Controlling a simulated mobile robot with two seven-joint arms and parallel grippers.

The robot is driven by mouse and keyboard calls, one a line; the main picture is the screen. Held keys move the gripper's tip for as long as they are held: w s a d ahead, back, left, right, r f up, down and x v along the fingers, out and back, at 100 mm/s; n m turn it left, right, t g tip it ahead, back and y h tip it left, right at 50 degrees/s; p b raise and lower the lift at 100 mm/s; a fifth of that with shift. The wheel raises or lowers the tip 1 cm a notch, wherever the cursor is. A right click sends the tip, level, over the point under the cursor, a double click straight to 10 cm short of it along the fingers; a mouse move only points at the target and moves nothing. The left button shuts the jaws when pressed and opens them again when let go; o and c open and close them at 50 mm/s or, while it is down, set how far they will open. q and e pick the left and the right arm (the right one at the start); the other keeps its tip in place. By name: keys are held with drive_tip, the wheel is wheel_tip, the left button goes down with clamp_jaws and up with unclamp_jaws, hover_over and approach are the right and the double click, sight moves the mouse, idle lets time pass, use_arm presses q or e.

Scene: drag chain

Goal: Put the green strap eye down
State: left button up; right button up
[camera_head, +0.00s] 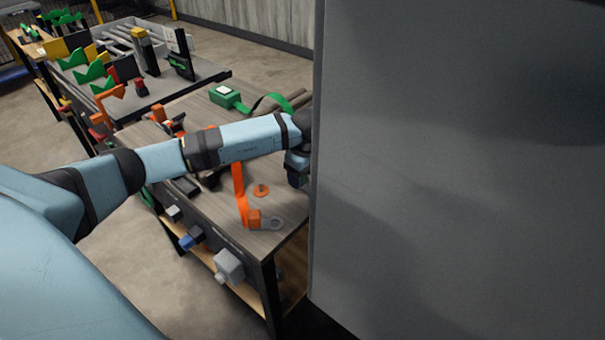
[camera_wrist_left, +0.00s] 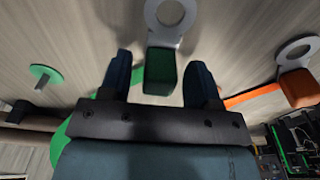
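The green strap eye (camera_wrist_left: 160,72) shows in the left wrist view as a green block with a pale metal ring above it, at the wooden tabletop. My left gripper (camera_wrist_left: 160,66) has its two dark fingers spread on either side of the green block, with a visible gap on each side. Whether the block rests fully on the table is hard to tell. In the head view a grey panel hides the left fingers and the green eye; only my wrist shows at the panel's edge. A green strap (camera_head: 272,99) runs toward the panel. My right gripper is in neither view.
An orange strap eye (camera_head: 264,222) lies at the table's (camera_head: 283,214) near corner; it also shows in the left wrist view (camera_wrist_left: 297,88). A green ratchet box (camera_head: 224,97) sits at the back. The large grey panel (camera_head: 450,150) blocks the right. A cluttered bench (camera_head: 205,68) stands beyond.

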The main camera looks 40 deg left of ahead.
sight(305, 185)
use_arm(q)
drive_tip(key=shift+r, duration=0.1)
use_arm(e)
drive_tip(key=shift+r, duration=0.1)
use_arm(q)
drive_tip(key=shift+r, duration=0.3)
wheel_tip(305, 185, up, 12)
drive_tip(key=p, duration=0.1)
drive_tip(key=shift+d+f, duration=0.25)
drive_tip(key=shift+d, duration=0.2)
